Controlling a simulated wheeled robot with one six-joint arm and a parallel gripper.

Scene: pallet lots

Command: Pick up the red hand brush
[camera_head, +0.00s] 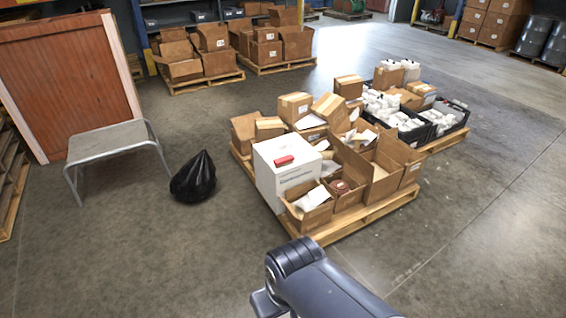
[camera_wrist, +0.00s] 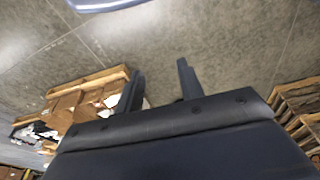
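A small red item (camera_head: 284,160), which may be the red hand brush, lies on top of the white box (camera_head: 271,184) at the near left corner of the middle pallet. It is too small to make out bristles or a handle. My gripper (camera_wrist: 160,67) shows in the wrist view with its two fingers apart and nothing between them, only bare floor beyond. In the head view my arm is at the bottom centre, well short of the white box, and the fingers do not show there. I cannot make out the red item in the wrist view.
Open cardboard boxes (camera_head: 383,177) crowd the wooden pallet (camera_head: 369,214) beside the white box. A black bag (camera_head: 194,178) and a grey metal stool (camera_head: 108,141) stand to the left. Floor in front of the pallet and to its right is clear.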

